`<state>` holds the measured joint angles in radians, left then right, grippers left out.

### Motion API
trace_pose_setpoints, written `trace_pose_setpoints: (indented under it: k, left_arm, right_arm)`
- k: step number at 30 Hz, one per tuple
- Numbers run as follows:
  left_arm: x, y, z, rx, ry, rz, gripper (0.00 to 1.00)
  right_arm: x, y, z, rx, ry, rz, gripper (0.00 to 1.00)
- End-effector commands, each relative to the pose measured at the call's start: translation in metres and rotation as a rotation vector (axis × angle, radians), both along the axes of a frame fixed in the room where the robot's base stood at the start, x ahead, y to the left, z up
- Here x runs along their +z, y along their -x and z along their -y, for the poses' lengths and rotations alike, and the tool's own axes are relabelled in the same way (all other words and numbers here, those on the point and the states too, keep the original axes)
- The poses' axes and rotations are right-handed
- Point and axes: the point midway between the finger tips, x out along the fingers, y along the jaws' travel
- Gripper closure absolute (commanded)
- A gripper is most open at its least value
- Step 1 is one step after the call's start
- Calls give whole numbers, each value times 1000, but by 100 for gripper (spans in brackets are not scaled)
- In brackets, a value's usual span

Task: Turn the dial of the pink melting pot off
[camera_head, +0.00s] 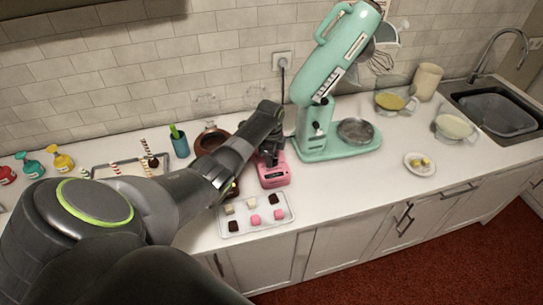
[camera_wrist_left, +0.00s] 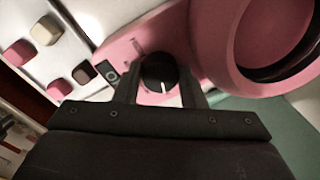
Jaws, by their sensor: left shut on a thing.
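The pink melting pot (camera_head: 274,178) stands on the counter left of the mint stand mixer, partly hidden by my left arm in the head view. The wrist view shows its pink body (camera_wrist_left: 195,28) and round rim (camera_wrist_left: 228,62). Its black dial (camera_wrist_left: 158,70) has a white mark pointing toward the bottom of that view. My left gripper (camera_head: 270,158) is over the pot, with its two fingers on either side of the dial, shut on it. My right gripper is not in view.
A tray (camera_head: 262,228) with pink, pale and dark cubes lies in front of the pot. The mint mixer (camera_head: 313,142) stands close on the right. A brown bowl (camera_head: 208,137) and a blue cup (camera_head: 180,146) are behind my arm. The counter right of the tray is clear.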

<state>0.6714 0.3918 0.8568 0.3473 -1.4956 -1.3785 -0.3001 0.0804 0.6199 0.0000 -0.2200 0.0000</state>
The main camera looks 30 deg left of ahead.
Motion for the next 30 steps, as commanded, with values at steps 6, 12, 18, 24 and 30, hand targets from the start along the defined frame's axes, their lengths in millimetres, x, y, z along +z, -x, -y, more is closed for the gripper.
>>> trace_pose_setpoints:
  k: [6, 12, 18, 24, 30]
  left_arm:
    - [2, -2, 0, 2, -1, 5, 86]
    - [2, -1, 0, 1, 0, 4, 48]
    - [1, -1, 0, 0, 0, 2, 41]
    - [3, -1, 0, 0, 0, 2, 41]
    - [20, 0, 0, -1, -1, 5, 41]
  right_arm:
    - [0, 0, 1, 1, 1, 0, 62]
    - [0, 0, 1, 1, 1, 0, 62]
    - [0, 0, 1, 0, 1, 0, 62]
    - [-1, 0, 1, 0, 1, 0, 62]
    - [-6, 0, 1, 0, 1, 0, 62]
